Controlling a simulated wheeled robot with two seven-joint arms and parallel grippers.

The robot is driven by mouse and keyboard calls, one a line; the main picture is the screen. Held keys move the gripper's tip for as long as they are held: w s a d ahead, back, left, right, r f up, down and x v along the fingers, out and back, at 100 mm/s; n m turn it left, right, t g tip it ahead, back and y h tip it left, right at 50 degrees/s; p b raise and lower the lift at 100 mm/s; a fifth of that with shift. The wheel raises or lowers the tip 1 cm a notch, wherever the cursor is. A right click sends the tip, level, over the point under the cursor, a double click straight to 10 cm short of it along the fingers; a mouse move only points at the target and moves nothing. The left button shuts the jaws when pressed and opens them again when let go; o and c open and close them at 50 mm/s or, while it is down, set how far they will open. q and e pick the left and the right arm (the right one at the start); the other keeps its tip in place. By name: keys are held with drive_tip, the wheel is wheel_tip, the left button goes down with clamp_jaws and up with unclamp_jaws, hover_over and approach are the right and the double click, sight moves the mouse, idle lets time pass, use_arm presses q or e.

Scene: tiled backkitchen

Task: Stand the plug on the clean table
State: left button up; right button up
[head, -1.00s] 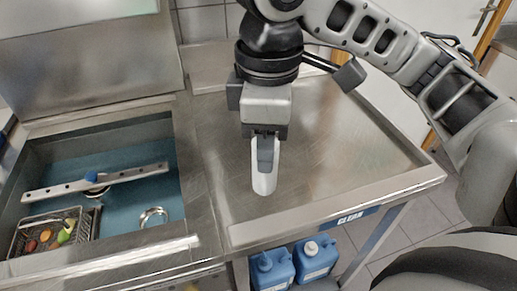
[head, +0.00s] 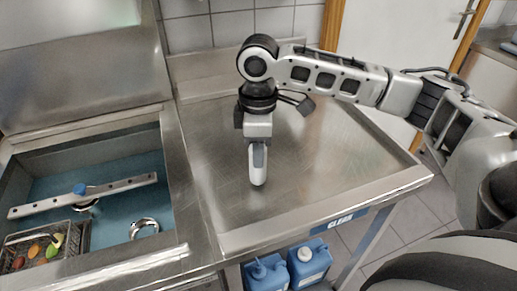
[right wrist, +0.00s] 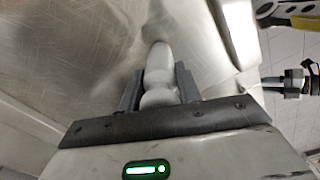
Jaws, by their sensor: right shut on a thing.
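The plug (head: 257,180) is a pale, rounded, upright piece below my right gripper (head: 258,157). My right gripper points straight down and is shut on it, with a grey finger in front of its upper part. In the right wrist view the plug (right wrist: 158,67) shows between the two dark fingers. The clean table (head: 335,165) is the bare steel top with a raised rim and a blue label on its front. The plug's lower end is at or just above the left middle of this top; I cannot tell whether it touches. My left gripper is not in view.
At the left is a sink (head: 120,205) with a blue bottom, a perforated steel bar (head: 120,184) across it, a metal ring (head: 144,226) and a wire basket (head: 82,238) of colourful items. Blue canisters (head: 309,262) stand under the table. The tabletop around the plug is clear.

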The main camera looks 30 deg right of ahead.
drive_tip(key=shift+f, duration=0.45)
drive_tip(key=o, duration=1)
drive_tip(key=shift+f, duration=0.15)
wheel_tip(320, 180, up, 12)
drive_tip(key=shift+r, duration=0.2)
